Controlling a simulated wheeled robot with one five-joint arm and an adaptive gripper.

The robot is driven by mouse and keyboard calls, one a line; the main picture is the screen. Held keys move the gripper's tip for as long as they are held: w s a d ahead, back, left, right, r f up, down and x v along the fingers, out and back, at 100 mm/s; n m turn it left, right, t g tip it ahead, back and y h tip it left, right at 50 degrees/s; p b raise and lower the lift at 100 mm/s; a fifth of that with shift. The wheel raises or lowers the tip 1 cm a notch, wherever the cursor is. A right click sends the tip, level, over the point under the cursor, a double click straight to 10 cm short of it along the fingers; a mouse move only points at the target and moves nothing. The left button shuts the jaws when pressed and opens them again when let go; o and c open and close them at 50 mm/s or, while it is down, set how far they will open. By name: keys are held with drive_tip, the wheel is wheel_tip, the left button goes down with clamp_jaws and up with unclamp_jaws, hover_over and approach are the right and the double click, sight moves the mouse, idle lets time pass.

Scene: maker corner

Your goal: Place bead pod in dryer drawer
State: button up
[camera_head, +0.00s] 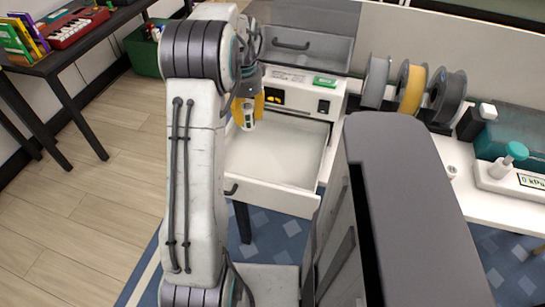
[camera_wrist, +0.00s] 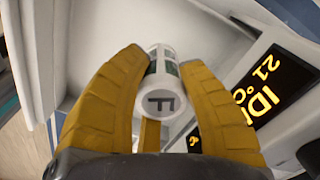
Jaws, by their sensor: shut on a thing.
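In the head view my gripper (camera_head: 248,110) holds the pod (camera_head: 248,119) above the back left part of the open dryer drawer (camera_head: 272,194). The drawer is white, pulled out toward the front, and its visible inside looks empty. My arm hides part of its left side.
The dryer front (camera_head: 295,90) has a lit display (camera_wrist: 264,92) close beside my gripper. Filament spools (camera_head: 411,88) stand on the bench to the right. A white device with a teal knob (camera_head: 515,152) is at far right. A dark table (camera_head: 75,50) stands at left.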

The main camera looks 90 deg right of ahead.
drive_tip(key=s+m, duration=0.1)
drive_tip(key=s, duration=0.2)
drive_tip(key=s+a+r+m, duration=0.1)
drive_tip(key=s+m, duration=0.1)
drive_tip(key=s, duration=0.2)
drive_tip(key=s+m, duration=0.1)
drive_tip(key=s, duration=0.2)
drive_tip(key=shift+s+a+r+m, duration=0.25)
drive_tip(key=shift+s+a+m, duration=0.05)
drive_tip(key=shift+s+a, duration=0.1)
drive_tip(key=b, duration=0.2)
hover_over(252, 165)
wheel_tip(252, 165, down, 7)
drive_tip(key=shift+r, duration=0.1)
drive_tip(key=shift+f, duration=2)
drive_tip(key=shift+f+b, duration=0.1)
drive_tip(key=shift+b, duration=0.25)
drive_tip(key=o, duration=1.1)
drive_tip(key=shift+c, duration=0.2)
